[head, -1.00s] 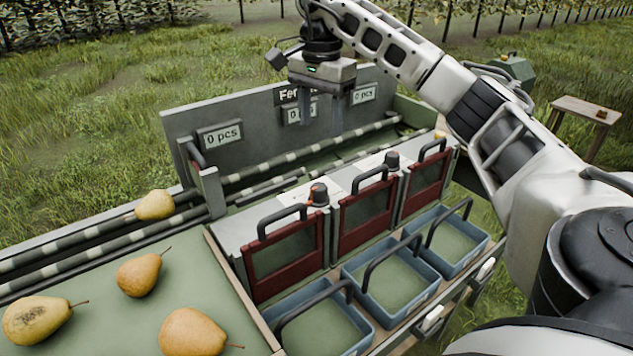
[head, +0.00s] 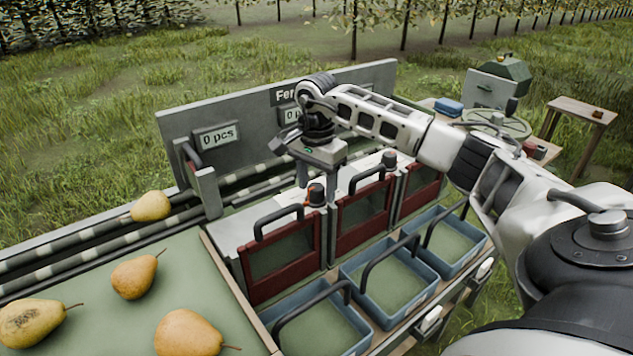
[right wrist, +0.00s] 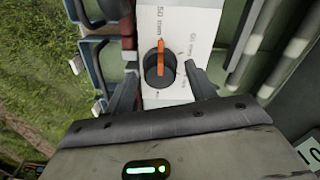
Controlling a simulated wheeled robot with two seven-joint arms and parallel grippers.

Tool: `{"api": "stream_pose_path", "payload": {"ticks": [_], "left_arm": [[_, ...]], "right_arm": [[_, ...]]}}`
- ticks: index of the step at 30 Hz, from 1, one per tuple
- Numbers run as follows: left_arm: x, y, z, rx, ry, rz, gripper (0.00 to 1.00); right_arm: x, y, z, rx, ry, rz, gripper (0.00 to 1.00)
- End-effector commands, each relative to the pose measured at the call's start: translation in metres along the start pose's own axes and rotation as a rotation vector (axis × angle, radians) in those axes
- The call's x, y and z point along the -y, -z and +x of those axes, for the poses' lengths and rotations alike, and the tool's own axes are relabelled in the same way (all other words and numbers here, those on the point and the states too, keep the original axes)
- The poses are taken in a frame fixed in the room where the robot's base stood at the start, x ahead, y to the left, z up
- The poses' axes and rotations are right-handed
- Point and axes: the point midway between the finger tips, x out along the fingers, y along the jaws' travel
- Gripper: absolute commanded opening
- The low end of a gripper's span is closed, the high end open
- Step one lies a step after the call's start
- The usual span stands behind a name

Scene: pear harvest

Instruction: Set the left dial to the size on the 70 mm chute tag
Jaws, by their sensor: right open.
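The left dial (head: 316,194) is a dark knob with an orange pointer on the white sorter top. In the right wrist view the dial (right wrist: 154,80) stands between my open fingers, with a gap on both sides. Its orange pointer (right wrist: 160,56) points up in that picture, toward a printed "50 mm" mark; another mark to the right is hard to read. My right gripper (head: 318,178) is open and empty, pointing down at the left dial. No 70 mm chute tag can be read. My left gripper is not in view.
A second dial (head: 389,159) stands farther back. Red-framed gates with dark handles front the sorter, above blue crates (head: 372,318). Several pears (head: 134,277) lie at left. A grey back panel (head: 176,128) with "0 pcs" displays stands behind the rollers.

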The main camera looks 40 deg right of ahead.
Motion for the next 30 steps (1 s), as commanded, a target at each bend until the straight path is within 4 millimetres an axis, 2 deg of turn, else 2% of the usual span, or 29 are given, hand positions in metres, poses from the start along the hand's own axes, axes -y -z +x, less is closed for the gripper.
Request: {"api": "stream_pose_path", "payload": {"ticks": [4,5,9,10,20,30], "left_arm": [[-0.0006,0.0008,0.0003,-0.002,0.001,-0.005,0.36],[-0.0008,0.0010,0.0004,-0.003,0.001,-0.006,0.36],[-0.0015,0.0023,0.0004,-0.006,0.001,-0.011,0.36],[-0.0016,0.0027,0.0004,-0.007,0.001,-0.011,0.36],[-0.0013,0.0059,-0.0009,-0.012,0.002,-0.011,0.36],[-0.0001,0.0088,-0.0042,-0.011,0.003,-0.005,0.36]], "right_arm": [[0.0001,0.0000,0.0001,0.000,0.000,0.000,0.55],[0.0001,0.0000,0.0000,0.000,0.000,0.000,0.53],[0.0000,0.0000,-0.0001,0.000,0.000,0.000,0.14],[0.0000,0.0000,-0.0002,0.000,0.000,0.000,0.10],[-0.0001,0.0002,-0.0009,0.000,-0.001,0.033,0.11],[-0.0005,0.0006,-0.0019,-0.001,-0.001,0.245,0.11]]}}
